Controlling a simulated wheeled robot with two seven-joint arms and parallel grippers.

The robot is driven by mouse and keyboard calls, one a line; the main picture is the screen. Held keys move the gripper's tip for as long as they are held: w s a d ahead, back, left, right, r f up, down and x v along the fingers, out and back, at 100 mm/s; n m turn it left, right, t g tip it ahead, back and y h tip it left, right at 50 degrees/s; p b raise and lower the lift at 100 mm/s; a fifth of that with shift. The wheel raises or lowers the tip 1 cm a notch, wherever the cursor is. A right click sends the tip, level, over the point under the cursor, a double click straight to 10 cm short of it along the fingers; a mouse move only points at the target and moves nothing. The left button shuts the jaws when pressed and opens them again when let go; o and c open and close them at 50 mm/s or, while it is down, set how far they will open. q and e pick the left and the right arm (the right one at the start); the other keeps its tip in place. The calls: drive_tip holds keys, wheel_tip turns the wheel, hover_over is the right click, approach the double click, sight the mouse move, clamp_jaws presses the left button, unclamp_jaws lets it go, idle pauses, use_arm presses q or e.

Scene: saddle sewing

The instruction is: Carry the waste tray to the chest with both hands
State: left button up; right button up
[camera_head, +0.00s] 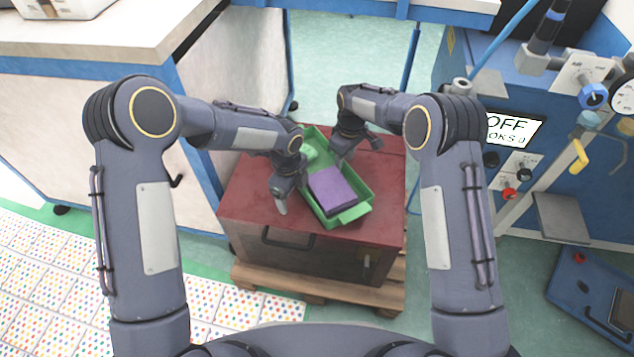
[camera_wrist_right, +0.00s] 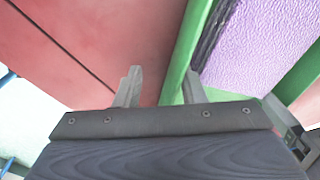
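The green waste tray (camera_head: 353,214) is over the red top of the chest (camera_head: 245,205), set at an angle; I cannot tell if it touches the lid. A purple block (camera_head: 331,190) and a light green piece (camera_head: 309,151) are in it. My left gripper (camera_head: 281,207) is at the tray's left side, pointing down; its finger gap is unclear. My right gripper (camera_head: 336,158) is at the tray's far right side. In the right wrist view my right gripper (camera_wrist_right: 160,88) has its fingers apart, with the tray's green wall (camera_wrist_right: 185,52) running between them, close to one finger.
The chest stands on a wooden pallet (camera_head: 320,287). A white-topped bench (camera_head: 120,40) is at the left, and a blue machine (camera_head: 530,80) with knobs and a gauge is at the right. Pale green floor (camera_head: 340,60) shows behind the chest.

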use_arm(q)
drive_tip(key=shift+a+f, duration=0.1)
drive_tip(key=shift+a, duration=0.05)
drive_tip(key=shift+r, duration=0.25)
use_arm(e)
drive_tip(key=shift+a, duration=0.1)
drive_tip(key=shift+s+f, duration=0.15)
drive_tip(key=shift+f, duration=0.05)
drive_tip(key=shift+r, duration=0.1)
use_arm(q)
wheel_tip(320, 180, up, 8)
drive_tip(key=shift+f, duration=0.15)
use_arm(e)
drive_tip(key=shift+o, duration=0.5)
use_arm(q)
drive_tip(key=shift+s, duration=0.1)
use_arm(e)
drive_tip(key=o, duration=0.7)
drive_tip(key=shift+a, duration=0.1)
drive_tip(key=shift+r, duration=0.1)
